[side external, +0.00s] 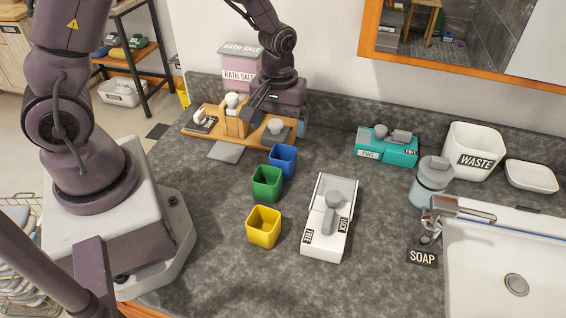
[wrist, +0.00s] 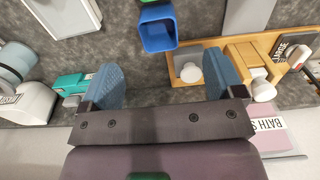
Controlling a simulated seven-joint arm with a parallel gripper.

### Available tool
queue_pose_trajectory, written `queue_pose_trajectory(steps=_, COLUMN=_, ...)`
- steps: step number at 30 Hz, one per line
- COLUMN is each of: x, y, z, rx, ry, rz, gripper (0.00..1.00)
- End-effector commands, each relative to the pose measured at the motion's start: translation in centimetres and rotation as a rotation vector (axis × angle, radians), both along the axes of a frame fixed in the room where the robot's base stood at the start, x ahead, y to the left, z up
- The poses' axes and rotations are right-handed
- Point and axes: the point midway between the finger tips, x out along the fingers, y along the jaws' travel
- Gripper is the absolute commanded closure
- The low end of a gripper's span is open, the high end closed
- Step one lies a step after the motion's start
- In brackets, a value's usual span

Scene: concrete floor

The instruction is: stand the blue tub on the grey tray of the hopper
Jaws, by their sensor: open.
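The blue tub (side external: 282,161) stands upright and open-topped on the dark counter, at the back of a row of tubs. It also shows at the top of the wrist view (wrist: 157,32). My gripper (side external: 277,118) is open with nothing between its fingers, above the counter behind the tub. In the wrist view the tub lies beyond the gap between my fingers (wrist: 166,78), apart from them. The pink BATH SALT hopper (side external: 238,70) stands at the back, partly hidden by my arm. A flat grey tray (side external: 226,152) lies bare in front of its wooden base; it seems to be the hopper's tray.
A green tub (side external: 267,184) and a yellow tub (side external: 263,227) stand in front of the blue one. A wooden board (side external: 211,137) carries a white knob and a grey-based knob (side external: 276,130). A white lever box (side external: 330,217) and teal box (side external: 387,147) stand to the right.

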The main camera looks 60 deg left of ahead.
Motion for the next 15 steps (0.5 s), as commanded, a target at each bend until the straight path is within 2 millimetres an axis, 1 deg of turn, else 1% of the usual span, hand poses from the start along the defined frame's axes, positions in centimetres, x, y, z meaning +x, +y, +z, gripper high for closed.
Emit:
queue_pose_trajectory(steps=6, x=-0.2, y=0.0, z=-4.2, rx=-0.001, ry=0.01, rz=0.0, gripper=0.13)
queue_pose_trajectory(steps=9, x=-0.1, y=0.0, z=-5.7, rx=-0.001, ry=0.007, rz=0.0, gripper=0.13)
queue_pose_trajectory(steps=12, x=-0.1, y=0.0, z=-6.7, rx=-0.001, ry=0.005, rz=-0.001, gripper=0.13)
queue_pose_trajectory(steps=15, x=-0.1, y=0.0, z=-7.2, rx=-0.001, ry=0.006, rz=-0.001, gripper=0.13)
